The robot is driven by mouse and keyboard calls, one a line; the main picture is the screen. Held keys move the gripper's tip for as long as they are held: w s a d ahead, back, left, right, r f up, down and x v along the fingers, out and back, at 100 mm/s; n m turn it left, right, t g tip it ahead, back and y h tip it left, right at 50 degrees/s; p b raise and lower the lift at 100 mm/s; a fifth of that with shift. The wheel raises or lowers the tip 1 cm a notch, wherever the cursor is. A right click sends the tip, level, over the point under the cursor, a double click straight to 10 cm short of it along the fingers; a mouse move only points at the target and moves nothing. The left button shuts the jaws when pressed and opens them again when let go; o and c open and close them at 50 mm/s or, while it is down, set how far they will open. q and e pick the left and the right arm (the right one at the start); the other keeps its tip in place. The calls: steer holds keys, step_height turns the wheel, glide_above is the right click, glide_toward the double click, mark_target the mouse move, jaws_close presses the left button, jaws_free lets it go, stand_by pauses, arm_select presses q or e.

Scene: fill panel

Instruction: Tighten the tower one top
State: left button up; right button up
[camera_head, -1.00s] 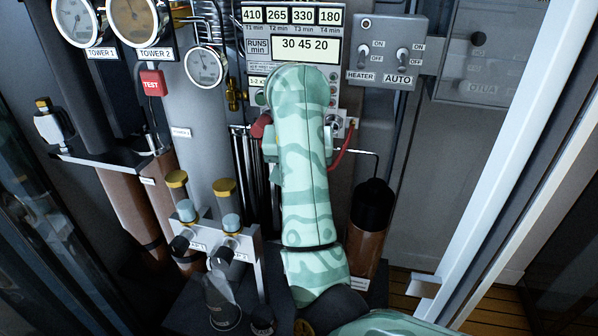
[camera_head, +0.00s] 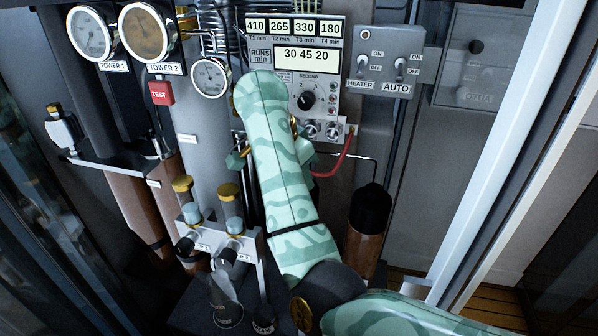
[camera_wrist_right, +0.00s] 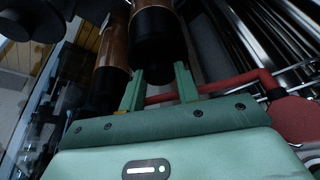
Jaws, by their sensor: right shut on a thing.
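The Tower 1 label (camera_head: 113,67) sits under the left gauge (camera_head: 91,33). A dark column with a brown lower part (camera_head: 128,200) stands below it; I cannot tell where its top fitting is. My right gripper is mostly hidden behind my forearm in the head view, with a green part (camera_head: 238,160) showing at its left. In the right wrist view my right gripper (camera_wrist_right: 160,88) is shut on a red bar-like tool (camera_wrist_right: 220,88) with a wide red end (camera_wrist_right: 293,117). A brown cylinder with a black end (camera_wrist_right: 155,38) is just beyond the fingers. My left gripper is out of view.
A control box with a selector knob (camera_head: 306,100) and a red hose (camera_head: 340,168) is close to my right arm. A heater switch box (camera_head: 386,60) is to its right. Sight glasses with brass caps (camera_head: 230,190) stand left of the arm. A black-topped brown cylinder (camera_head: 366,240) stands right.

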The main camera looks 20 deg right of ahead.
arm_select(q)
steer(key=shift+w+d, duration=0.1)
arm_select(e)
steer(key=shift+m, duration=0.3)
steer(key=o, duration=1)
arm_select(q)
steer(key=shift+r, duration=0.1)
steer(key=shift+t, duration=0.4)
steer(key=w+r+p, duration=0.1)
steer(key=p, duration=0.1)
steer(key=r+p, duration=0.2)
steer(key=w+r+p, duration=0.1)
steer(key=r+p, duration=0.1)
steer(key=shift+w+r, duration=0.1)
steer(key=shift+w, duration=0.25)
arm_select(e)
steer(key=w+v, duration=0.1)
steer(key=v, duration=0.6)
steer(key=shift+s+a, duration=0.15)
steer(key=shift+s, duration=0.2)
steer(key=shift+r, duration=0.1)
